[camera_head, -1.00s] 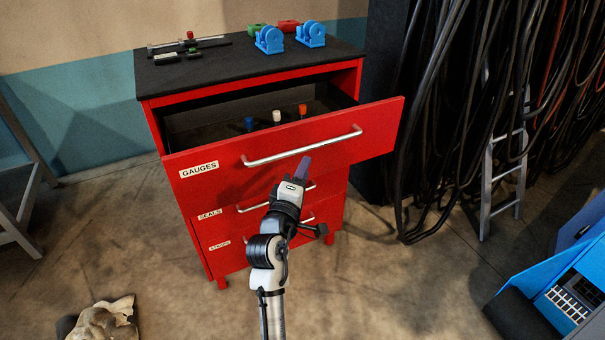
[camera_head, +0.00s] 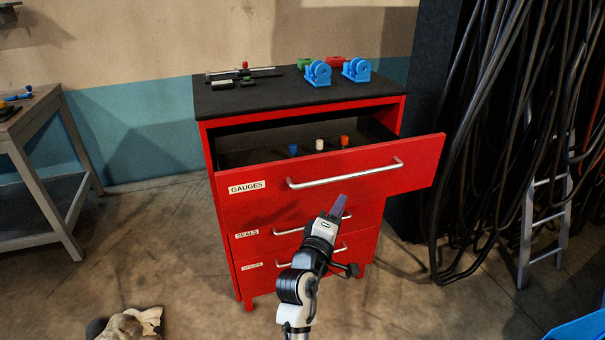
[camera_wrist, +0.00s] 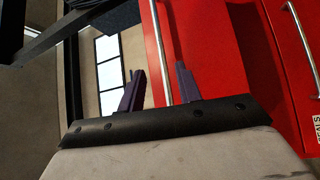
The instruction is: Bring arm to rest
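My gripper (camera_head: 338,205) is in front of the red cabinet, just below the handle of the top drawer in the head view. In the wrist view its two purple fingers (camera_wrist: 160,88) stand apart with nothing between them but background. The long silver handle (camera_wrist: 160,55) shows behind the fingers there; the gripper is not closed on it. My arm reaches up from the bottom of the head view. The top drawer (camera_head: 410,168), labelled GAUGES, stands pulled out.
The red cabinet (camera_head: 228,215) has shut drawers below. Blue, white and orange-topped items (camera_head: 319,144) show in the open drawer. Blue parts (camera_head: 318,72) sit on top. Black cables (camera_head: 470,130) and a ladder (camera_head: 545,225) are right, a table (camera_head: 40,180) left, a cloth (camera_head: 130,324) on the floor.

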